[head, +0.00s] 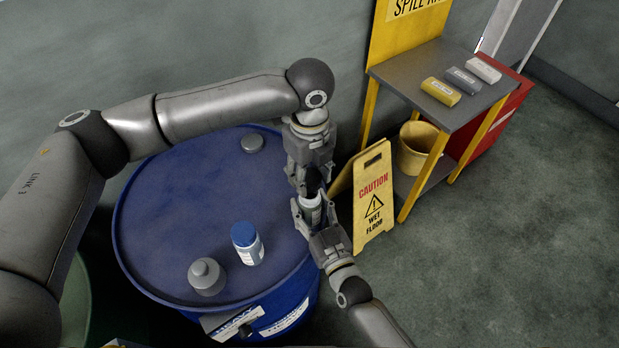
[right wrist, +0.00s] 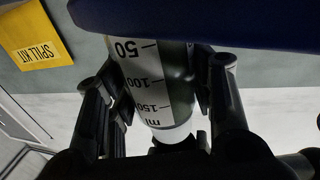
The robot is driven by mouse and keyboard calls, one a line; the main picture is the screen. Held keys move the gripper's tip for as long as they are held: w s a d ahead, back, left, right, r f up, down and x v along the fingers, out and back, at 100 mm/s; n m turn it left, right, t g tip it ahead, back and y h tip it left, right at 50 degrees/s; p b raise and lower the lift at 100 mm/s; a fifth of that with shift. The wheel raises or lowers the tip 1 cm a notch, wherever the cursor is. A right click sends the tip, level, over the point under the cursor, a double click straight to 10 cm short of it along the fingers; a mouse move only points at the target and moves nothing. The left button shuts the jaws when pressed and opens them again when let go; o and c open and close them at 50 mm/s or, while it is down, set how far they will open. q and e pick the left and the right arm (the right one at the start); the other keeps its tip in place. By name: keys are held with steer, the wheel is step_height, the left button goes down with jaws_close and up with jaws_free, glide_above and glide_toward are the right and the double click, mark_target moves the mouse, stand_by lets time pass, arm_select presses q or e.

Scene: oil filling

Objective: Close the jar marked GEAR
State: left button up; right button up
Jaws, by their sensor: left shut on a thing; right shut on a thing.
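My right gripper (head: 311,217) is shut on a jar (head: 311,203) with a pale body, near the right edge of the blue drum. The right wrist view shows the jar (right wrist: 155,80) between the fingers, with a ml scale and a white end. No GEAR mark shows on it. My left gripper (head: 311,188) points down from directly above the jar, its fingers shut on a small dark thing that they mostly hide, perhaps a lid. Whether this thing touches the jar I cannot tell.
On the blue drum (head: 180,210) stand a white jar with a blue lid (head: 246,244), a grey jar (head: 207,276) and a small grey round thing (head: 252,142). A wet-floor sign (head: 372,195) and a bench (head: 440,85) with several blocks stand to the right.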

mark_target(310, 206)
arm_select(q)
steer(key=shift+f, duration=1.05)
steer(key=shift+f, duration=0.85)
steer(key=shift+f, duration=0.55)
steer(key=m, duration=1.1)
steer(key=shift+m, duration=0.3)
steer(key=m, duration=0.8)
steer(key=shift+f, duration=0.1)
